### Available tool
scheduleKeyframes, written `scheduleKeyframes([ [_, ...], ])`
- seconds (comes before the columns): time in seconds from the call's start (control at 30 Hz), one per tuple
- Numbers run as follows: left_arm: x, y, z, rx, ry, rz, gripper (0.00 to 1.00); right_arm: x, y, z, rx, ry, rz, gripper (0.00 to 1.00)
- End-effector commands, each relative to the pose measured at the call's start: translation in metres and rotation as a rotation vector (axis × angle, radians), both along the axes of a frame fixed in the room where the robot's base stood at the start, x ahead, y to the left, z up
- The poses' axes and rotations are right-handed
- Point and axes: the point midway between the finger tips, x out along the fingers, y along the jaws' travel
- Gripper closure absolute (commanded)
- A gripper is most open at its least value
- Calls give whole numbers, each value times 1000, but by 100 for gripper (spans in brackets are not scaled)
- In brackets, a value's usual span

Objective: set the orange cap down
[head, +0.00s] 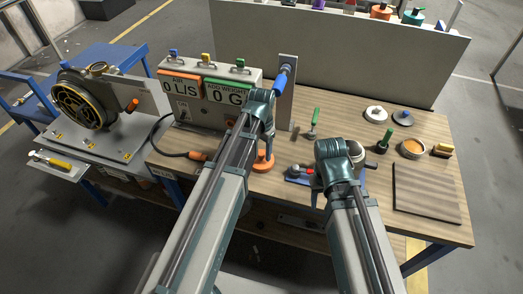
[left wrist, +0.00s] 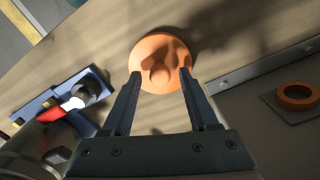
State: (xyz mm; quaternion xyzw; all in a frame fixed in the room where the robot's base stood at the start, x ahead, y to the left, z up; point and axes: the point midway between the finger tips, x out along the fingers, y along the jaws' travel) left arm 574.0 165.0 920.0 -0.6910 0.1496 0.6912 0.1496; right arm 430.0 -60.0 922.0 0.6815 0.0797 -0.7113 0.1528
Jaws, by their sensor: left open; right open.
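The orange cap (left wrist: 160,50) is a round disc with a knob in its middle. In the left wrist view it lies flat on the wooden bench top, knob toward the camera. My left gripper (left wrist: 160,75) is open, its two fingertips at either side of the cap's near part; I cannot tell whether they touch it. In the head view the cap (head: 263,163) shows below my left gripper (head: 266,128), whose fingers are mostly hidden by the wrist. My right gripper (head: 325,185) is over the bench to the right, its fingers largely hidden by its arm.
A blue fixture (head: 298,175) with a red part stands between the arms. A panel box (head: 210,100) and a grey upright plate (head: 287,90) stand behind. A green-handled tool (head: 314,122), white lid (head: 376,114), orange-filled dish (head: 412,148) and dark mat (head: 425,190) lie to the right.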

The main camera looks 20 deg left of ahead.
Motion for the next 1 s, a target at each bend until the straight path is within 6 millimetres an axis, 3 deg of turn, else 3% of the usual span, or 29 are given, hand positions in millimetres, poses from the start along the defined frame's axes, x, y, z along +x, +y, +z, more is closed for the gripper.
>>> scheduleKeyframes([
  [0.7,0,0,105,0,0,0,40,0,0,105,0,0,2,50],
  [1.0,0,0,118,0,0,0,40,0,0,118,0,0,3,50],
])
